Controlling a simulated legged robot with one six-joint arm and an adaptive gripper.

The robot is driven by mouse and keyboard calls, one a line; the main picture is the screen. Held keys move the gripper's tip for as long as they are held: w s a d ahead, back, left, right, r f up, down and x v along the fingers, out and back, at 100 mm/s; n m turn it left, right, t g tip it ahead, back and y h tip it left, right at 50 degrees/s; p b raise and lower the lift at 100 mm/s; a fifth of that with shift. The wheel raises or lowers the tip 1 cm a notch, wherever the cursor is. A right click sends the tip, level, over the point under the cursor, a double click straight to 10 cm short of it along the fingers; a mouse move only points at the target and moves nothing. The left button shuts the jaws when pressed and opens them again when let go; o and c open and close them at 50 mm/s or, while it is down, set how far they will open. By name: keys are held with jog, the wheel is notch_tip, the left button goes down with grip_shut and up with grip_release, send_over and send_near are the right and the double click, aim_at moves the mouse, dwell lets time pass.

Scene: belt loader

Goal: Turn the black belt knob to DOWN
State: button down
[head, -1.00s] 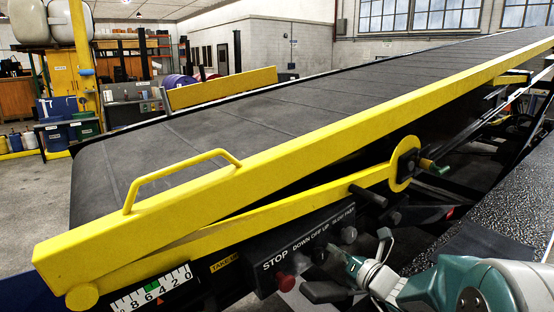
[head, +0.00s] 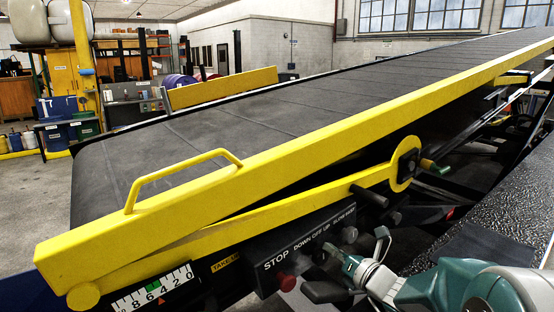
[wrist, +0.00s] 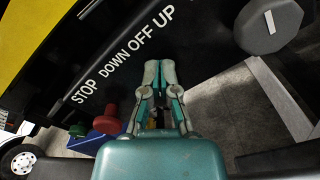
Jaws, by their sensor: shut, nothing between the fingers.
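The dark control panel (head: 262,252) carries the words STOP, DOWN OFF UP and a third label at its right. In the wrist view the label DOWN OFF UP (wrist: 137,45) is large and clear. A small dark shape under this label in the head view looks like the black belt knob (head: 317,256); its pointer cannot be read. My gripper (wrist: 160,66) is shut and empty, its fingertips just below the label in the wrist view. In the head view my gripper (head: 332,252) is close to the dark shape; contact cannot be told. The fingers may hide the knob in the wrist view.
A grey knob with a white line (wrist: 269,25) sits right of the fingers. The yellow rail (head: 200,205) runs above the panel.

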jog(key=shift+s+a+r, duration=0.15)
jog(key=shift+s+a, duration=0.15)
jog(key=shift+a, duration=0.1)
dwell(0.3)
jog(key=shift+r, duration=0.15)
jog(key=shift+r, duration=0.25)
jog(key=shift+v, duration=3.05)
jog(key=shift+d+f, duration=0.1)
jog(key=shift+w+d+f, duration=0.2)
jog(key=shift+d+f, duration=0.25)
jog(key=shift+d, duration=0.1)
jog(key=shift+w+d+f, duration=0.2)
jog(key=shift+d+f, duration=0.25)
jog(key=shift+d, duration=0.05)
jog(key=shift+x, duration=3.45)
jog(key=shift+s+a+f, duration=0.15)
